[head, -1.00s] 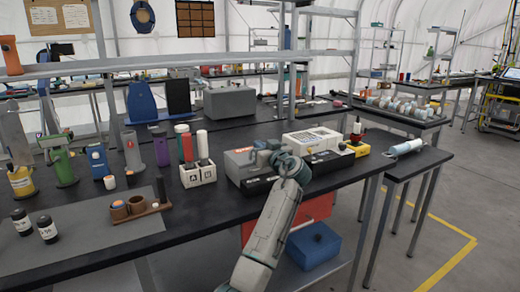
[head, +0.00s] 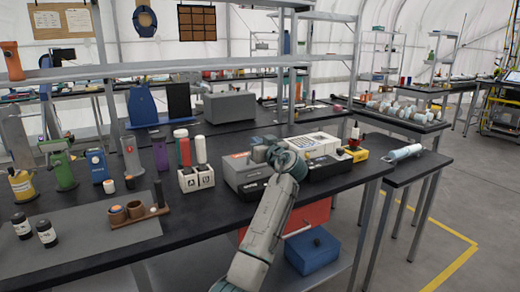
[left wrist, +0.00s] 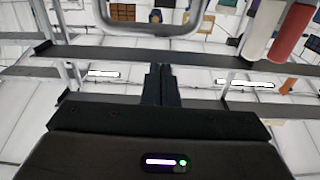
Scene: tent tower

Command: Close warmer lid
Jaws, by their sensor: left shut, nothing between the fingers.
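A grey box (head: 240,174) with a small red label stands on the black bench, and I take it to be the warmer. A lower box with a white slotted top (head: 313,143) stands right of it. My left gripper (head: 262,153) is at the top right of the grey box, and its arm hides part of the boxes. I cannot tell whether it touches the box or how the lid stands. In the left wrist view its two fingers (left wrist: 161,84) are together with nothing between them. My right gripper is not in view.
A two-part white holder (head: 196,178) and red and white cylinders stand left of the grey box. A yellow box (head: 356,154) is on the right. A blue box (head: 313,250) sits on the shelf below. The grey mat (head: 90,232) has bare room.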

